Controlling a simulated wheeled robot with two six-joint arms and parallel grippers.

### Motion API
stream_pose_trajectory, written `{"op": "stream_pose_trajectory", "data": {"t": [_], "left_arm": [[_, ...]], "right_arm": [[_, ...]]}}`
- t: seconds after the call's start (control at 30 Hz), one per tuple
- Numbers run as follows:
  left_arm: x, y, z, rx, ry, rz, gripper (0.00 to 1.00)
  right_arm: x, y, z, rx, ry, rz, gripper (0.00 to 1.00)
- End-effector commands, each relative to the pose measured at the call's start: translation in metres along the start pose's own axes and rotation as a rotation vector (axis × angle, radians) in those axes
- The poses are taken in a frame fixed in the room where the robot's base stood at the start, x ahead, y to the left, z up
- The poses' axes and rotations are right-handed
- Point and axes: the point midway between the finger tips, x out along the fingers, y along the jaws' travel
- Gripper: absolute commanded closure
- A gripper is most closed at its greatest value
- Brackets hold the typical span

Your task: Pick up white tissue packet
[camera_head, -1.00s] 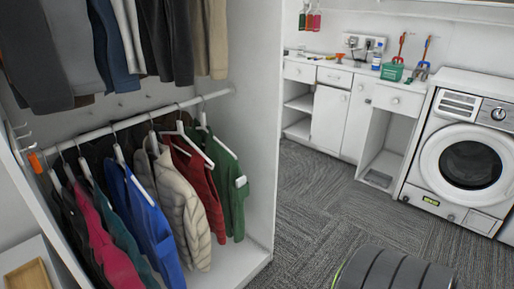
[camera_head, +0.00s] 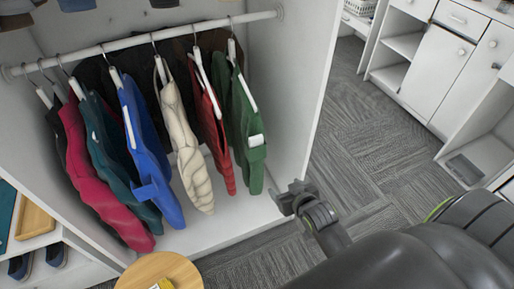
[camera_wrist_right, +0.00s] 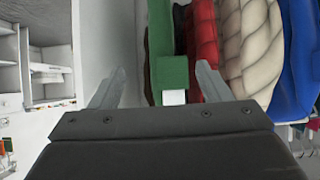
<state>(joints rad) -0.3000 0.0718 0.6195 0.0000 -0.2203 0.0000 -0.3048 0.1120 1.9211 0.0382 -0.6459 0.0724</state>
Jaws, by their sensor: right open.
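The white tissue packet (camera_head: 256,140) shows as a small white patch at the pocket of the green jacket (camera_head: 247,170), the rightmost garment on the rail. Most of the packet is hidden by green cloth. In the right wrist view the packet (camera_wrist_right: 174,97) shows just below the green pocket, between my fingers and close to the gripper's base edge. My right gripper (camera_head: 293,196) is low and to the right of the jacket in the head view. Its fingers also show in the wrist view (camera_wrist_right: 160,70), spread apart with nothing gripped. My left gripper is out of view.
Red, cream, blue, teal and pink garments hang left of the green jacket in the white wardrobe (camera_head: 290,75). A round wooden stool (camera_head: 140,272) stands at the front with a yellow item on it. Carpet floor (camera_head: 345,150) is open to the right.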

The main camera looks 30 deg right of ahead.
Motion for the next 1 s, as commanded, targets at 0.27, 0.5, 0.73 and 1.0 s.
{"op": "stream_pose_trajectory", "data": {"t": [0.27, 0.5, 0.73, 1.0], "left_arm": [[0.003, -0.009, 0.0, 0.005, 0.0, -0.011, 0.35], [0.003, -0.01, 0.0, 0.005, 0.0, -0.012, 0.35], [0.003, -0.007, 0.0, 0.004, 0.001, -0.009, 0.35], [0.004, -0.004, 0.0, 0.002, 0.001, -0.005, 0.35]], "right_arm": [[-0.051, -0.01, -0.088, 0.006, 0.175, -0.026, 0.29], [-0.041, -0.013, -0.104, 0.006, 0.199, -0.03, 0.29], [0.003, -0.014, -0.112, 0.006, 0.199, -0.03, 0.29], [0.047, -0.015, -0.12, 0.006, 0.199, -0.03, 0.29]]}}
